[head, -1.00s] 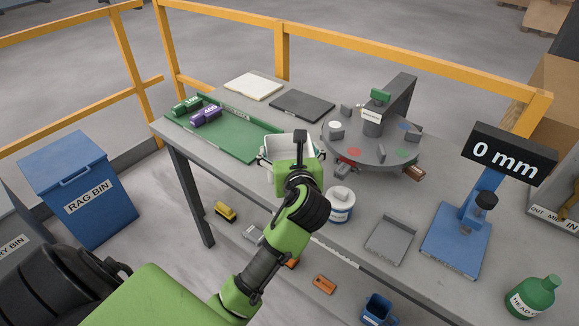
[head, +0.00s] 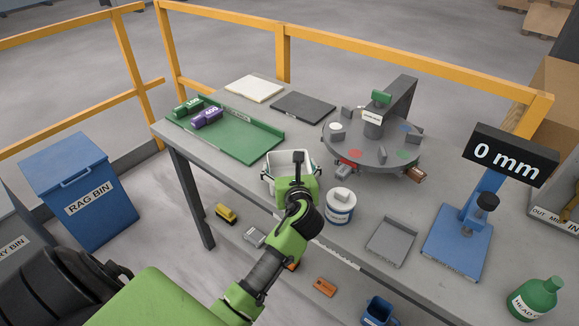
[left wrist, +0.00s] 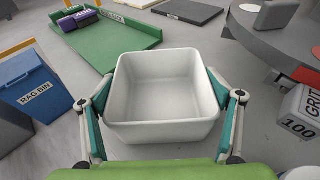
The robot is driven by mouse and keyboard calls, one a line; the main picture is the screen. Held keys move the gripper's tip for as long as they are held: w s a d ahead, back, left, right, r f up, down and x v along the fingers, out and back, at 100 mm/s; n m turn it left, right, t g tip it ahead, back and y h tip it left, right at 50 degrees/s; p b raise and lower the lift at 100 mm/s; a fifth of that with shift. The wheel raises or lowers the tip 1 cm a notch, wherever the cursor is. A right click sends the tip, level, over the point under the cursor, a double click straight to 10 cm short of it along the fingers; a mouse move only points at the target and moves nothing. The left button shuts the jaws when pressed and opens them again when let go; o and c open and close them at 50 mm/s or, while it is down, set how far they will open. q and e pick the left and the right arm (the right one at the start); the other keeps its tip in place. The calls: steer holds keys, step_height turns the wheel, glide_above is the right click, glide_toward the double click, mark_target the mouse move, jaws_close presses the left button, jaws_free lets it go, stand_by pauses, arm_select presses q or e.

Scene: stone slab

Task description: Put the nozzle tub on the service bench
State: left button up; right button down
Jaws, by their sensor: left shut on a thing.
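An open white tub (head: 279,163), with no label that I can read, is between the fingers of my left gripper (head: 291,174). The left wrist view shows the same tub (left wrist: 163,128) upright and empty inside, with a teal-padded finger pressed on each side. My left gripper is shut on it. The tub is over the front part of the grey bench (head: 232,178). I cannot tell whether its base touches the top. My right gripper is not in view.
A grey turntable (head: 373,152) stands behind right, and a white pot with a blue band (head: 340,208) close right. A blue gauge stand (head: 455,240) is further right. A yellow rail (head: 400,70) runs behind.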

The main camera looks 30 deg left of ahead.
arm_select(q)
steer(key=o, duration=1.2)
steer(key=shift+f, duration=0.1)
steer(key=v, duration=1.2)
steer(key=shift+r, duration=0.2)
